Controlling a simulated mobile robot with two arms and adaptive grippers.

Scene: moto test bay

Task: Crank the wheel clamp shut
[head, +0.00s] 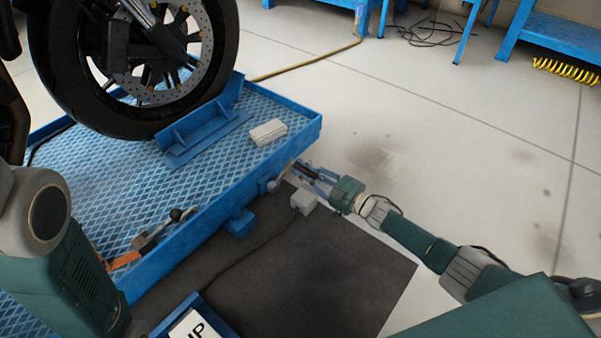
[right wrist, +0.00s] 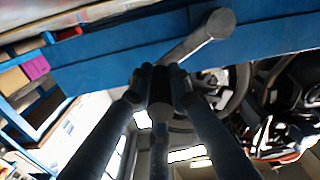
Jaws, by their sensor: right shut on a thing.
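The front wheel (head: 140,55) of a motorcycle stands on the blue lift platform (head: 225,140). The blue wheel clamp (head: 205,128) lies along its base. A grey crank (head: 273,184) sits on the platform's end face; its hub and arm (right wrist: 205,35) show in the right wrist view. My right gripper (head: 303,171) is at the crank, shut on its dark handle (right wrist: 160,95), which lies between the fingers (right wrist: 160,78) in the right wrist view. The fingers partly hide the handle in the head view. My left arm shows at the left edge, but its gripper is out of view.
A pale block (head: 268,132) lies on the platform near its corner. A lever with a black knob (head: 176,214) and an orange strap (head: 124,259) are at the near side. Open floor lies right.

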